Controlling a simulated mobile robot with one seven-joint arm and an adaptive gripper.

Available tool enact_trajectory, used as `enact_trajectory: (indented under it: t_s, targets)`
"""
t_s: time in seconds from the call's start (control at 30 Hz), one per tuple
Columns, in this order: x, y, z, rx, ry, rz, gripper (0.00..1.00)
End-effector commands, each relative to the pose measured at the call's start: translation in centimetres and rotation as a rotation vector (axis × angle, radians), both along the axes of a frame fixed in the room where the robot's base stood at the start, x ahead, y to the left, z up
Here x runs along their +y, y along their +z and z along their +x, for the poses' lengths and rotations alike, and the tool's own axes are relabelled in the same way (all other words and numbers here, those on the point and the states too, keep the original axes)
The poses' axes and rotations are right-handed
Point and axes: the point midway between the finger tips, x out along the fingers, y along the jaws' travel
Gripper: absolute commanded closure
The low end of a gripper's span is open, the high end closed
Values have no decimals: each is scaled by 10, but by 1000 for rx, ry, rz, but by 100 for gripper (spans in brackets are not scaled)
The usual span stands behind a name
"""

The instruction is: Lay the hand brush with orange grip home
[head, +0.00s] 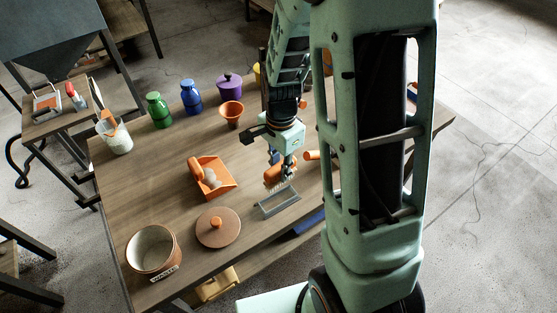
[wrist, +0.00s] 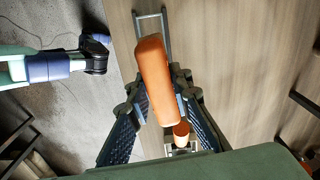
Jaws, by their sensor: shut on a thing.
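The hand brush with orange grip (head: 274,174) is held under my gripper (head: 279,161), bristles down, above the table. In the wrist view its orange grip (wrist: 155,75) lies lengthwise between the two fingers of my gripper (wrist: 157,95), which are shut on it. The grip hides the bristles there. A grey rectangular frame (head: 280,203) lies on the table just below and in front of the brush. Part of this frame (wrist: 151,15) also shows beyond the far end of the grip in the wrist view. I cannot tell whether the brush touches it.
On the wooden table (head: 172,172), an orange dustpan (head: 221,190) and a round lid (head: 218,229) stand left of the frame. An orange-ended item (head: 312,155) lies close right of my gripper. An orange cup (head: 231,114) and several bottles stand farther back. A pot (head: 153,252) stands front left.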

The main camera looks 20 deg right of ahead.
Motion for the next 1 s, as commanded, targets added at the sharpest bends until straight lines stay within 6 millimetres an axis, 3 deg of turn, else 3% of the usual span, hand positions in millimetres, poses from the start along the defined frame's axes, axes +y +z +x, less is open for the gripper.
enact_trajectory:
  t_s: [0.2,0.67,1.0]
  targets:
    - [0,-14,-5,-1,-123,1,100]
    - [0,-13,-6,-1,-136,0,100]
    - [0,-41,-6,0,-135,0,100]
